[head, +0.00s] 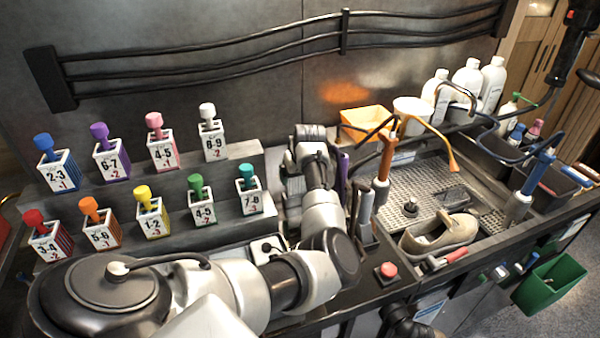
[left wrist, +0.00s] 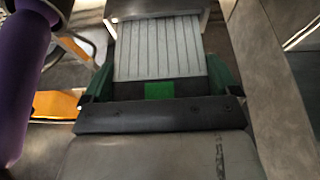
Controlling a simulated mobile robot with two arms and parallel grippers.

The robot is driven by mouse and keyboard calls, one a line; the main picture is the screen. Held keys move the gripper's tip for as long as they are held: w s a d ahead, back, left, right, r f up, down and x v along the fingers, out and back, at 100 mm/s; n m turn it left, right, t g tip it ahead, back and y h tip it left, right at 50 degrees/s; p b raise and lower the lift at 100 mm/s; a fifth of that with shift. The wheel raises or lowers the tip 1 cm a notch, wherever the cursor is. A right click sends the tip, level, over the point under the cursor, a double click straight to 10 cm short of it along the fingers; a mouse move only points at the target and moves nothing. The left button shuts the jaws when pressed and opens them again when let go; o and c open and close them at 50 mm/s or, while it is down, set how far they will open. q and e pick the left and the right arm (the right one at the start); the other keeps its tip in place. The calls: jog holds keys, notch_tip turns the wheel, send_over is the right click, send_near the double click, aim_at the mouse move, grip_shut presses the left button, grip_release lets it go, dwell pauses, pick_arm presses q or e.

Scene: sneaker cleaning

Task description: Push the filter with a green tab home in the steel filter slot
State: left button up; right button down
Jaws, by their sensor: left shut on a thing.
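The filter (left wrist: 160,48) is a pale grey ribbed panel in the middle of the left wrist view. Its green tab (left wrist: 159,91) shows on the dark near edge. My left gripper (left wrist: 160,72) is shut on the filter, with a green-sided finger along each side. The filter's far end meets a steel frame (left wrist: 153,14), which looks like the filter slot; how deep it sits inside cannot be told. In the head view my left gripper reaches in behind my arm at the centre, and the filter is hidden. My right gripper is not in view.
A purple cylinder (left wrist: 22,85) stands close at left in the wrist view, and a steel wall (left wrist: 268,80) at right. In the head view, numbered holders with coloured handles (head: 152,217) fill the left steps.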

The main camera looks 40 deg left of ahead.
pick_arm(q)
jog(key=shift+f, duration=0.75)
jog(key=o, duration=0.6)
jog(key=b+v, duration=0.2)
jog(key=v, duration=0.8)
jog(key=shift+s+d+r, duration=0.1)
jog(key=shift+d+r, duration=0.05)
jog(key=shift+r, duration=0.25)
